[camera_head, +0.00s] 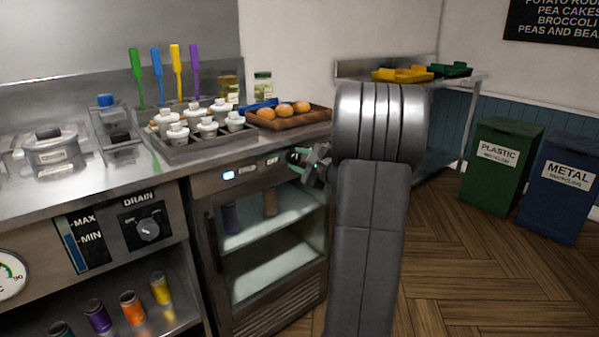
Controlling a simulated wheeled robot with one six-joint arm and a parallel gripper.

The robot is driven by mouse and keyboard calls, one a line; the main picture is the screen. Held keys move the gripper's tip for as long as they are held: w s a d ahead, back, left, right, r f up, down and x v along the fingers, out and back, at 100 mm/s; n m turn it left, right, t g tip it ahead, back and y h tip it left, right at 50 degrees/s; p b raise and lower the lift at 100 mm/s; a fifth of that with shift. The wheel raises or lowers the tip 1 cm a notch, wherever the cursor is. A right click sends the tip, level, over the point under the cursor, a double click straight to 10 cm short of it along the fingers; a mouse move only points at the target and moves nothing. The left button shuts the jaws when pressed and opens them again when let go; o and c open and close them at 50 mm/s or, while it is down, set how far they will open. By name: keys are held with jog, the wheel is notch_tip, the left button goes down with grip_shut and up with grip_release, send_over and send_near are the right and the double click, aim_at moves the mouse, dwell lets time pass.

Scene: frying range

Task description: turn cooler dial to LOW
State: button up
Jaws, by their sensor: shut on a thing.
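The cooler (262,290) is a steel unit with a glass door under the counter. Its front panel has a small lit display (229,175) on the left and a small control to the right of it. My gripper (296,158) is at the right part of this panel, shut on the cooler dial. The fingers and wrist cover the dial, so its pointer and the LOW marking cannot be read. My arm comes in from the right and hides the right edge of the cooler.
A steel counter above holds a rack of white-capped shakers (205,130) and a wooden tray of buns (290,108). The drain dial (149,229) is on the left unit. A green plastic bin (498,170) and a blue metal bin (558,195) stand right. The wooden floor is clear.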

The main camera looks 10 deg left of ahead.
jog(key=shift+f+n+b, duration=0.1)
jog(key=shift+n+b, duration=0.4)
jog(key=o, duration=1)
jog(key=p+v, duration=0.1)
jog(key=v, duration=0.6)
jog(key=p+v, duration=0.1)
jog(key=v, duration=0.6)
jog(key=shift+a+r, duration=0.1)
jog(key=shift+r, duration=0.15)
jog(key=shift+a, duration=0.15)
